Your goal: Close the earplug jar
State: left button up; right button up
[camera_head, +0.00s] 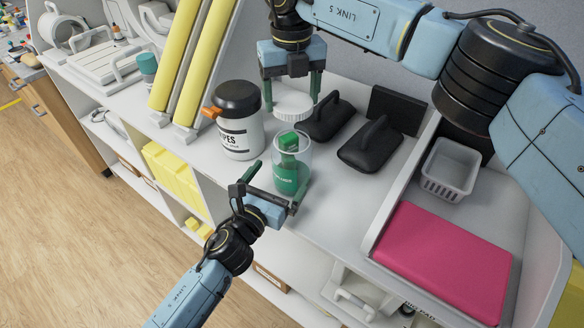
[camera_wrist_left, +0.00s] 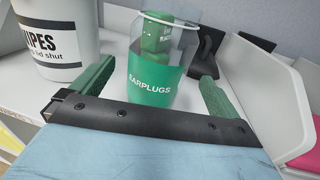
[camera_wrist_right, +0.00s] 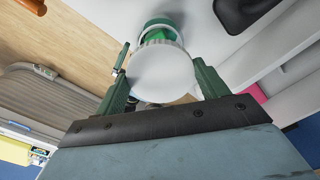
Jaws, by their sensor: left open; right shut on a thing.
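The earplug jar (camera_head: 288,178) is clear with a green label and green contents, and it stands upright on the white shelf top. It also shows in the left wrist view (camera_wrist_left: 153,88), its label reading EARPLUGS. My left gripper (camera_head: 270,184) is open, its fingers on either side of the jar's lower part with gaps visible. My right gripper (camera_head: 292,88) is shut on the white lid (camera_head: 292,101) and holds it above the jar's open top. In the right wrist view the lid (camera_wrist_right: 162,75) sits between the fingers and hides part of the jar.
A wipes canister (camera_head: 238,130) with a black top and orange tab stands left of the jar. Two black handled pads (camera_head: 369,147) lie behind and to the right. A grey basket (camera_head: 450,168) and a pink box (camera_head: 443,258) are farther right.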

pick_arm(q)
jog(key=x, duration=0.7)
jog(key=c, duration=1.3)
jog(key=shift+o, duration=0.2)
pick_arm(e)
send_over(292, 139)
jog(key=shift+f, duration=2.5)
jog(key=shift+f, duration=0.9)
jog(key=shift+f, duration=0.55)
